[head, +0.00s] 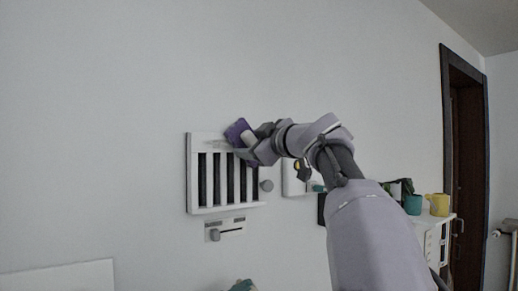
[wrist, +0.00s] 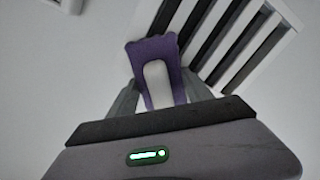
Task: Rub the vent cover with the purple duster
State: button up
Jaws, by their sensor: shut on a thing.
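The vent cover (head: 196,172) is a white frame with dark vertical slots, fixed on the grey wall. A grey smudge shows along its top edge in the head view. The purple duster (head: 237,130) has a whitish handle and is at the vent cover's top right corner. My gripper (head: 251,144) is shut on the duster. In the wrist view the duster (wrist: 152,50) sits between my gripper's fingers (wrist: 160,97) and overlaps the edge of the vent cover (wrist: 222,37). I cannot tell whether the duster touches the cover.
A white shelf desk (head: 438,238) at the right holds a teal cup (head: 413,204) and a yellow mug (head: 439,205). The wall left of the cover is clear.

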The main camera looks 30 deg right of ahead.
aim_at(202, 143)
jog(key=shift+a+b, duration=1.3)
jog(key=shift+a, duration=4.7)
jog(key=shift+d, duration=0.1)
jog(key=shift+s+f+b, duration=0.15)
jog(key=shift+s+b, duration=0.2)
jog(key=shift+b, duration=0.05)
jog(key=shift+s+b, duration=1.2)
jog(key=shift+s, duration=1.4)
jog(key=shift+s, duration=0.1)
jog(key=s+b, duration=0.1)
jog(key=s, duration=0.1)
jog(key=shift+s, duration=0.35)
jog(key=shift+r, duration=0.2)
